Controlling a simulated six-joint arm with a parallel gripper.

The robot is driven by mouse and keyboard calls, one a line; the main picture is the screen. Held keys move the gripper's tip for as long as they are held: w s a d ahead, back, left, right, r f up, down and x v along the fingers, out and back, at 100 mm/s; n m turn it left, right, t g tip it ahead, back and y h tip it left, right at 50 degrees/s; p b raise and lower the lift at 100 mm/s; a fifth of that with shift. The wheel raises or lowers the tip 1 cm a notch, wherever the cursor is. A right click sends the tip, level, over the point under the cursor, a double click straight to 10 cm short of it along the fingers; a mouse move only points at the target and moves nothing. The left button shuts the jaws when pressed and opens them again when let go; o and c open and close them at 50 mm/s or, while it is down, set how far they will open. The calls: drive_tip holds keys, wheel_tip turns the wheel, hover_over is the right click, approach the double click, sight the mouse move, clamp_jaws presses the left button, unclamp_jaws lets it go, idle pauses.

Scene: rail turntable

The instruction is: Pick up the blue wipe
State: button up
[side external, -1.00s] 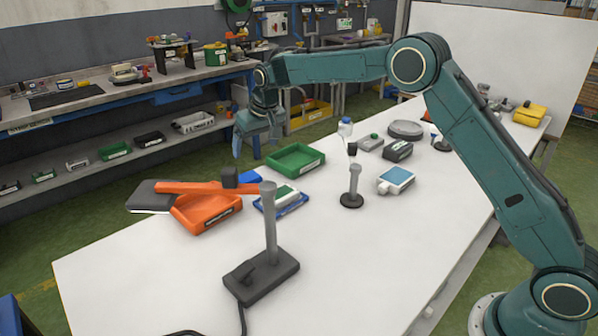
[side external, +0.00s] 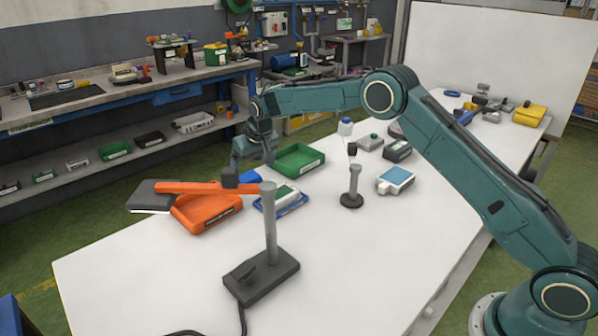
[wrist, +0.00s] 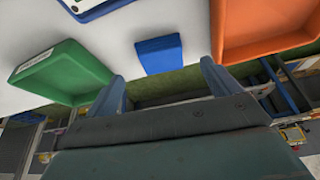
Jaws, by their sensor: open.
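The blue wipe (wrist: 159,54) lies flat on the white table between the green tray and the orange tray, near the table edge. It also shows in the side external view (side external: 250,177), partly hidden. My gripper (side external: 253,162) is open and empty, just above and behind the wipe in that view. In the wrist view the two blue-grey fingers of my gripper (wrist: 163,82) stand apart, with the wipe centred ahead of the gap. The fingers are not around it.
The green tray (side external: 297,159) and the orange tray (side external: 206,214) flank the wipe closely. A blue-rimmed white and green item (side external: 281,200) lies in front. A lamp-like stand (side external: 269,230) reaches its orange arm over the orange tray.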

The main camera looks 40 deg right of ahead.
sight(250, 178)
drive_tip(key=shift+x, duration=2.55)
drive_tip(key=shift+s, duration=0.1)
drive_tip(key=c, duration=1.1)
drive_tip(key=shift+o, duration=0.2)
drive_tip(key=shift+r, duration=0.15)
wheel_tip(250, 178, up, 20)
drive_tip(key=shift+f, duration=0.25)
drive_tip(key=shift+o, duration=0.3)
